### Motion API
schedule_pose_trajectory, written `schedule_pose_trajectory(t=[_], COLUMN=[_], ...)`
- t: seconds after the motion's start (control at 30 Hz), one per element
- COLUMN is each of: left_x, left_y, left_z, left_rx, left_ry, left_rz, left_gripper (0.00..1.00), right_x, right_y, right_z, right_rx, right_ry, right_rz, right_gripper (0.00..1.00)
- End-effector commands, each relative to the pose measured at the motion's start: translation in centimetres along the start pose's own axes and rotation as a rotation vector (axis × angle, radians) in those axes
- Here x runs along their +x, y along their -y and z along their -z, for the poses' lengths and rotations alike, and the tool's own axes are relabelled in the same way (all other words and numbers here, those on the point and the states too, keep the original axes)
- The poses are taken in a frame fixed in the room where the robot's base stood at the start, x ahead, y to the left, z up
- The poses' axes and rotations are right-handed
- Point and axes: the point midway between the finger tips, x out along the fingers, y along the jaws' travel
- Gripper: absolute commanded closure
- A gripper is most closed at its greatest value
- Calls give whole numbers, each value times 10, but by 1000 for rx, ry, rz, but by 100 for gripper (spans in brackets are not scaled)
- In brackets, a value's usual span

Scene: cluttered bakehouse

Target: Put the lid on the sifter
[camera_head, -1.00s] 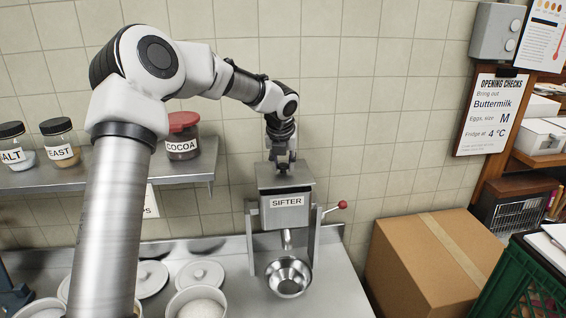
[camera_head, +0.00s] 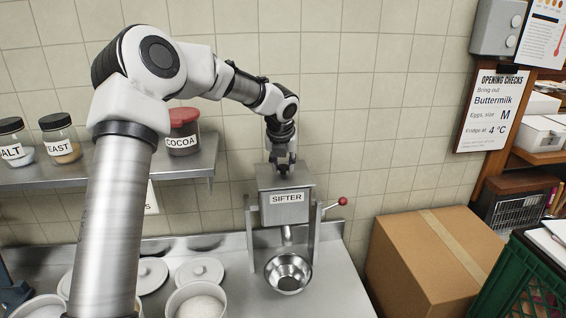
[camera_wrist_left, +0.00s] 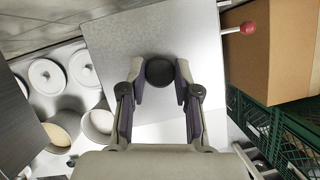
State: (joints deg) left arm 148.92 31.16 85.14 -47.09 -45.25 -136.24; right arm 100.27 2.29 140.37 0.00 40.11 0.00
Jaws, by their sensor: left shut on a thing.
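The sifter (camera_head: 287,212) is a grey metal box with a label, standing between two side plates on the steel counter. The lid (camera_head: 266,180) is a flat grey square plate lying level over the sifter's top; from here it looks seated or very nearly so. In the left wrist view the lid (camera_wrist_left: 110,60) fills the middle, with a round dark knob (camera_wrist_left: 160,71). My left gripper (camera_head: 283,170) comes down from above, shut on the lid's knob, its fingers on either side of it in the left wrist view (camera_wrist_left: 160,90). My right gripper is not in view.
A red-knobbed crank (camera_head: 342,201) sticks out right of the sifter. A metal bowl (camera_head: 288,284) sits below its spout. White tubs and lids (camera_head: 199,271) stand left. A shelf (camera_head: 190,172) with jars is behind my arm. A cardboard box (camera_head: 435,265) stands right.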

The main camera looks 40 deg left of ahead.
Motion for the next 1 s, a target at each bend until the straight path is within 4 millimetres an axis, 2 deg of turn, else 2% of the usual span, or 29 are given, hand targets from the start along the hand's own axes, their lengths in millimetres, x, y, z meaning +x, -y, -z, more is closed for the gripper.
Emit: schedule_pose_trajectory(t=[0.33, 0.37, 0.4, 0.43, 0.63, 0.67, 0.7, 1.0], left_x=[4, 4, 4, 4, 4, 4, 4, 4], left_y=[0, 0, 0, 0, 0, 0, 0, 0], left_z=[2, 2, 2, 2, 2, 2, 2, 2], left_rx=[0, 0, 0, 0, 0, 0, 1, 0], left_ry=[0, 0, 0, 0, 0, 0, 0, 0], left_rz=[1, 0, 0, 0, 0, 0, 0, 0], left_gripper=[100, 58, 44, 39, 39, 36, 22, 22], right_x=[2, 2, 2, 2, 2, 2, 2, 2], right_y=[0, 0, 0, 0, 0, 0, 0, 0], right_z=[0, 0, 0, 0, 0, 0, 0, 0], right_rx=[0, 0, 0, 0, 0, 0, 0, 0], right_ry=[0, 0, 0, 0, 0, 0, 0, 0], right_rz=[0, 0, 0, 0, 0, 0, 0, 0], right_gripper=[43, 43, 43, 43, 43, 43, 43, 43])
